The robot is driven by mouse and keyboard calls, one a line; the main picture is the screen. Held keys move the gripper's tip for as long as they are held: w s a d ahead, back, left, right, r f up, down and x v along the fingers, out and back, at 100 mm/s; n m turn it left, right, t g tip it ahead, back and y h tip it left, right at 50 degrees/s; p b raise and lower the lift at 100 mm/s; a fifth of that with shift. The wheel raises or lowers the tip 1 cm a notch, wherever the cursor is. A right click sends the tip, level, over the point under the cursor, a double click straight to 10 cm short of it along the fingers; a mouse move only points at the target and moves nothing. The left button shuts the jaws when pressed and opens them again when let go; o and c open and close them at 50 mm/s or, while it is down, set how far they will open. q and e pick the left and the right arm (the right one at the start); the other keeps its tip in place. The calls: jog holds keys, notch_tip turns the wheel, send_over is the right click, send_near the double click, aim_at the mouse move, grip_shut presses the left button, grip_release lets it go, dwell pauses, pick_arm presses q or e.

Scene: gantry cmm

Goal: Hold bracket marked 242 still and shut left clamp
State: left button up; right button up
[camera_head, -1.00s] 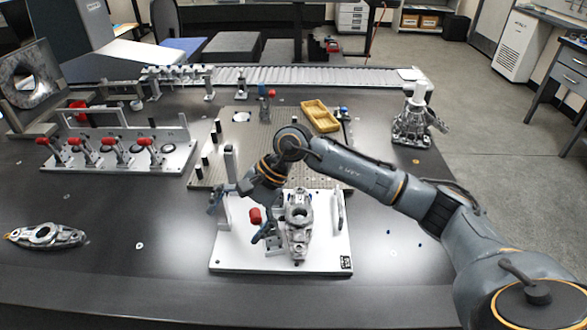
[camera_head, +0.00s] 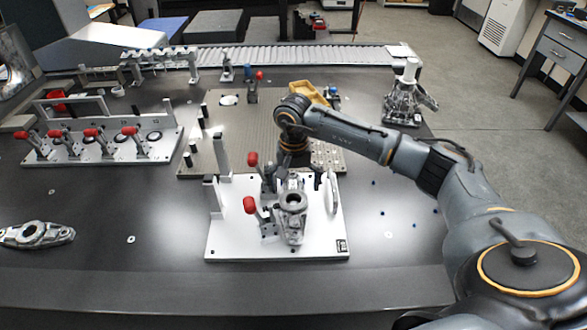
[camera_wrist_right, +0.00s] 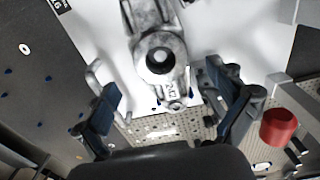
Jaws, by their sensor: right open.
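The bracket (camera_head: 292,203), a grey metal casting, lies on a white fixture plate (camera_head: 226,243). In the right wrist view, the bracket (camera_wrist_right: 160,58) shows a tag reading 242 near its narrow end. My right gripper (camera_head: 293,178) is over the bracket's far end, pointing down. In the right wrist view, its open fingers (camera_wrist_right: 164,85) stand on either side of the tagged end, apart from it. Two red-knobbed toggle clamps stand left of the bracket, a front clamp (camera_head: 266,222) and a rear clamp (camera_head: 268,182). I cannot tell whether either is shut. My left gripper is not in view.
Grey uprights (camera_head: 221,158) stand at the plate's left, and a handle-like loop (camera_head: 332,192) at its right. A perforated plate (camera_head: 225,130) with a yellow tray (camera_head: 308,93) lies behind. A fixture with several red clamps (camera_head: 100,150) is left. The table's front is clear.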

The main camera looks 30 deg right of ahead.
aim_at(294, 203)
notch_tip(294, 203, down, 6)
jog(key=shift+r, duration=0.15)
jog(key=shift+c, duration=0.5)
